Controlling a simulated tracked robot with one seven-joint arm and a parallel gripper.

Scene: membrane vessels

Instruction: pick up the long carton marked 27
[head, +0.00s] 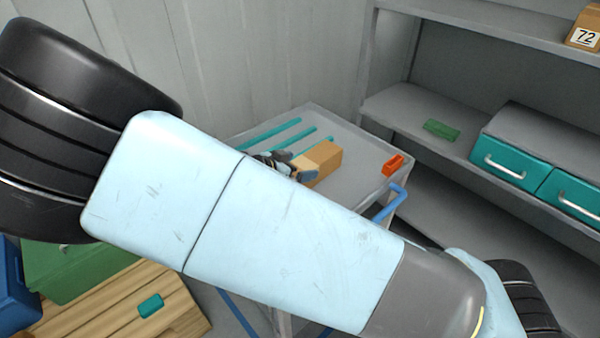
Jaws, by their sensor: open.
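A tan carton (325,158) lies on the grey top of a cart (345,130), in the middle of the head view. Its left end is partly covered, and I can read no number on it. My gripper (296,172) is mostly hidden behind my pale blue arm. The part that shows is at the left end of the carton, and its jaws are open. I cannot tell whether they touch the carton or are around it. Another carton (585,28), marked 72, stands on the upper shelf at the right edge.
Teal strips (270,133) and an orange-red piece (393,165) lie on the cart, which has a blue handle (392,203). A shelf unit at right holds teal drawers (515,165) and a green piece (440,129). A wooden pallet (180,310) is at lower left.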

